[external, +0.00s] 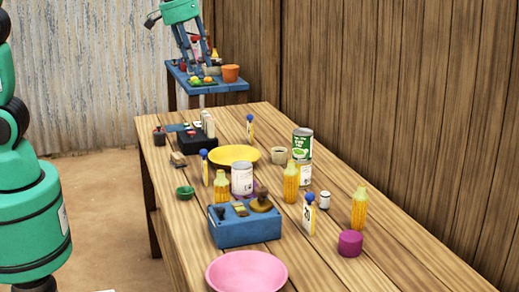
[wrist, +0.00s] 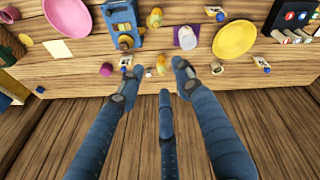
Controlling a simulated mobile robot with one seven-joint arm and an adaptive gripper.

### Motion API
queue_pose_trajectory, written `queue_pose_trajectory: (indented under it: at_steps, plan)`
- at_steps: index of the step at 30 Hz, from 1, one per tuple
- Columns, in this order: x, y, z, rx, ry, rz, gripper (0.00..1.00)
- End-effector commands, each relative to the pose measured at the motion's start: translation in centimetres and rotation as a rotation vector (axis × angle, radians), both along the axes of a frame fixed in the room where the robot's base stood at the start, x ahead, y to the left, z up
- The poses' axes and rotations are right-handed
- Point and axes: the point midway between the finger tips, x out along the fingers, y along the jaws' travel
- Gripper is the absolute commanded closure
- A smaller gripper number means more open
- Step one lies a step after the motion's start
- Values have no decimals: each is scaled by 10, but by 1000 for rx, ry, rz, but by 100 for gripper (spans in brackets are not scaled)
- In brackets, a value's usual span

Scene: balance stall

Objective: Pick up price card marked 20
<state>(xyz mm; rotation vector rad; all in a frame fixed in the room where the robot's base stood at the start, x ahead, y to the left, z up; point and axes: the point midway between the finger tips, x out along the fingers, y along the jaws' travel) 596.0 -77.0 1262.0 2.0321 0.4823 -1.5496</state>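The price card that appears to read 20 (external: 309,215) stands upright on the wooden table, white with a blue top, between the blue scale and the purple cylinder. It seems to be the small card (wrist: 127,62) by the left fingertip in the wrist view; its number is not legible there. My gripper (external: 197,72) hangs high with its fingers pointing down, apart from the card. Its blue fingers are spread and empty in the wrist view (wrist: 148,85). Two other price cards stand near the yellow plate, one in front (external: 204,168) and one behind (external: 250,128); their marks are too small to read.
Close to the card are a blue scale (external: 245,232), purple cylinder (external: 350,243), small white jar (external: 324,200) and yellow corn-like bottles (external: 359,208). A pink bowl (external: 246,272) and yellow plate (external: 234,155) lie further off. A plank wall (external: 420,110) runs along the right.

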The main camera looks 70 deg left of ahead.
Motion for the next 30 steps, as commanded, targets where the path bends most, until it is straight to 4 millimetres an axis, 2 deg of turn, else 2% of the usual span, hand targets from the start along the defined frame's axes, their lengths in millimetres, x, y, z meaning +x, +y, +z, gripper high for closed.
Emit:
queue_pose_trajectory:
  at_steps: [3, 14, 23, 30]
  plan:
    - [27, -12, -4, -16, 25, 55, 65]
    - [100, -50, -32, -57, 91, 235, 65]
    - [154, -84, -70, -79, 145, 388, 65]
    - [191, -113, -109, -90, 186, 513, 65]
